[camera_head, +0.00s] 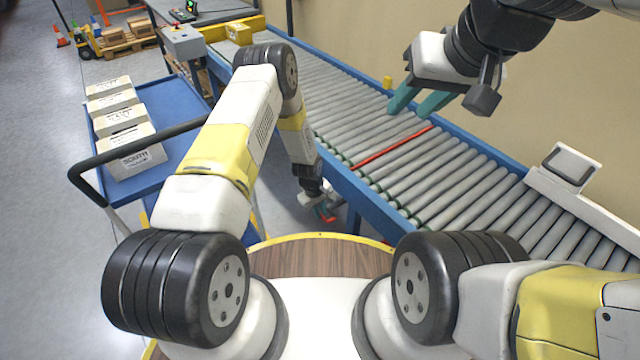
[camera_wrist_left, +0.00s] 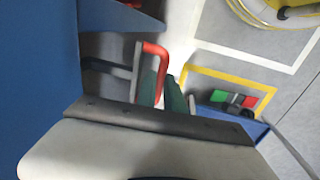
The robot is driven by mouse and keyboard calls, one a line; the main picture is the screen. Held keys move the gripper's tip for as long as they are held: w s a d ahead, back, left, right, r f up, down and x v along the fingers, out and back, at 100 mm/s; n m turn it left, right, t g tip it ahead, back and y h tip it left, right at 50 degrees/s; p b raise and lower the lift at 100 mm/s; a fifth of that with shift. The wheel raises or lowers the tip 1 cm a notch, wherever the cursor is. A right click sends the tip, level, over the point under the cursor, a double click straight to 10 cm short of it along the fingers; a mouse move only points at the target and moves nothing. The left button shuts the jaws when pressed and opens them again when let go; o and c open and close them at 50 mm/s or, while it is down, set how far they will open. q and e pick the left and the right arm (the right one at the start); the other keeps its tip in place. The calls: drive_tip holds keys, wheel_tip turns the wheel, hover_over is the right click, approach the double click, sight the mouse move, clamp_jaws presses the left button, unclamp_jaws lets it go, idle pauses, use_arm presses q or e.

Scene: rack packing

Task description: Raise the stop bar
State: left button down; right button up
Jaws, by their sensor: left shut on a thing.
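The red stop bar (camera_head: 395,147) lies across the blue-sided roller conveyor (camera_head: 350,110), between two rollers and about level with them. My left gripper (camera_head: 325,212) is low beside the conveyor's near side. In the left wrist view its teal fingers (camera_wrist_left: 162,92) are shut on a red lever handle (camera_wrist_left: 157,50), a bent bar beside a grey upright. The fingers hide part of the handle. My right gripper (camera_head: 419,103) is over the far side of the conveyor, its teal fingers apart and empty.
A blue cart (camera_head: 182,105) with several labelled boxes (camera_head: 137,152) stands at left. A small box (camera_head: 238,33) sits at the conveyor's far end. A green and red button unit (camera_wrist_left: 232,98) is close to the left gripper. The rollers near the stop bar are clear.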

use_arm(q)
wheel_tip(320, 180, up, 6)
drive_tip(key=shift+r, duration=0.25)
idle(0.4)
drive_tip(key=c, duration=1.7)
unclamp_jaws()
drive_tip(key=shift+w, duration=0.1)
drive_tip(key=shift+r, duration=0.1)
drive_tip(key=r, duration=0.5)
drive_tip(key=s+a+r, duration=0.1)
drive_tip(key=r, duration=0.1)
drive_tip(key=shift+a+r, duration=0.1)
drive_tip(key=shift+r, duration=0.15)
drive_tip(key=shift+r, duration=0.1)
